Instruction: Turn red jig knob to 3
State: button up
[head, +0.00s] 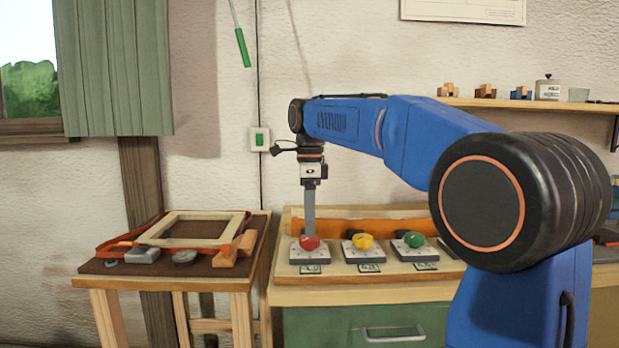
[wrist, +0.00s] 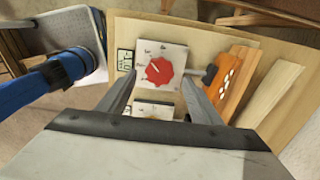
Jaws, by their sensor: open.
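The red jig knob (head: 309,242) sits on a pale square dial plate at the left end of the row on the workbench. In the wrist view the red knob (wrist: 160,71) shows from above, with small marks around it that are too small to read surely. My gripper (head: 309,230) points down at the red knob from above. In the wrist view its two fingers are spread, one on each side below the knob, and nothing is between them. I cannot tell from these views whether a finger touches the knob.
A yellow knob (head: 362,241) and a green knob (head: 413,240) stand to the right on similar plates. An orange-brown lath (head: 345,226) lies behind them. A side table (head: 95,266) at left holds a wooden frame (head: 195,228). A shelf (head: 530,103) hangs at the right.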

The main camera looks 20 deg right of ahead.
notch_tip(320, 180, up, 13)
dwell(0.4)
dwell(0.4)
jog(key=s+d+f+n+t, duration=0.2)
jog(key=s+f+n, duration=0.8)
jog(key=s+f, duration=0.6)
jog(key=s+d+f+n+t, duration=0.2)
jog(key=s+f+n, duration=0.9)
jog(key=s+f, duration=0.6)
notch_tip(320, 180, down, 3)
jog(key=shift+s+d+f+t, duration=0.15)
jog(key=shift+d+t, duration=0.25)
jog(key=shift+d, duration=0.4)
